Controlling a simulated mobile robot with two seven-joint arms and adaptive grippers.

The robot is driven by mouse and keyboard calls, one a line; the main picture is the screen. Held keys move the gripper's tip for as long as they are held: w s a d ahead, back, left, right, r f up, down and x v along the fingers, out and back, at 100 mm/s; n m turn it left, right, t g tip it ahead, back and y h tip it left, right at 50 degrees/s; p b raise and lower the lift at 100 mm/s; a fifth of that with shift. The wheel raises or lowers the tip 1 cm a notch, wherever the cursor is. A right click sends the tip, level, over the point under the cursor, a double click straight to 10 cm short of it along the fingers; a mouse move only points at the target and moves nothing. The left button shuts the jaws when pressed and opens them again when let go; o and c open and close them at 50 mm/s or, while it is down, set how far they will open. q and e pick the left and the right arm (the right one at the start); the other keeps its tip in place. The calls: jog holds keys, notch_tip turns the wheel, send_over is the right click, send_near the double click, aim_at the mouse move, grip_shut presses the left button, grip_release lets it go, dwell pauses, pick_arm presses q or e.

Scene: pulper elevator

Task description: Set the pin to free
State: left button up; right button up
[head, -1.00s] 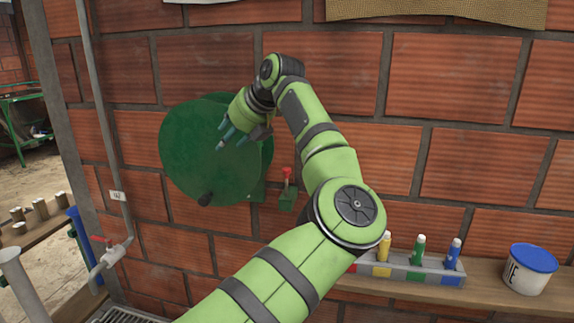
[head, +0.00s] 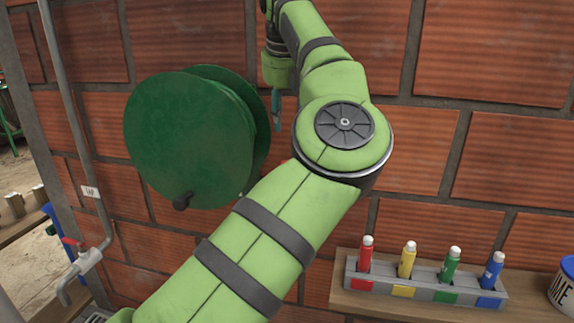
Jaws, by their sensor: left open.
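A green reel (head: 185,140) with a black crank knob (head: 182,201) is mounted on the brick wall at the left. The red-knobbed pin that showed at the reel's lower right earlier is now almost wholly hidden behind my left arm; I cannot tell its position. My left gripper (head: 277,108) is just right of the reel's rim, pointing down, above where the pin was seen. Its teal finger shows and it is open, with nothing seen in it. My right gripper is not in view.
A tray (head: 420,288) with red, yellow, green and blue capped tubes sits on a wooden shelf (head: 385,305) at lower right, beside a white tub with a blue lid (head: 568,266). A pipe with a red-handled tap (head: 84,255) runs down the left.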

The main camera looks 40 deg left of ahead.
pick_arm(q)
jog(key=x, duration=0.3)
jog(key=s+d+b+x, duration=0.1)
jog(key=x, duration=0.5)
jog(key=shift+s+d+f, duration=0.25)
jog(key=shift+f, duration=0.15)
jog(key=shift+w+a+f, duration=0.1)
jog(key=shift+w+f, duration=0.05)
jog(key=shift+f, duration=0.45)
jog(key=shift+a+f, duration=0.1)
jog(key=shift+f, duration=0.15)
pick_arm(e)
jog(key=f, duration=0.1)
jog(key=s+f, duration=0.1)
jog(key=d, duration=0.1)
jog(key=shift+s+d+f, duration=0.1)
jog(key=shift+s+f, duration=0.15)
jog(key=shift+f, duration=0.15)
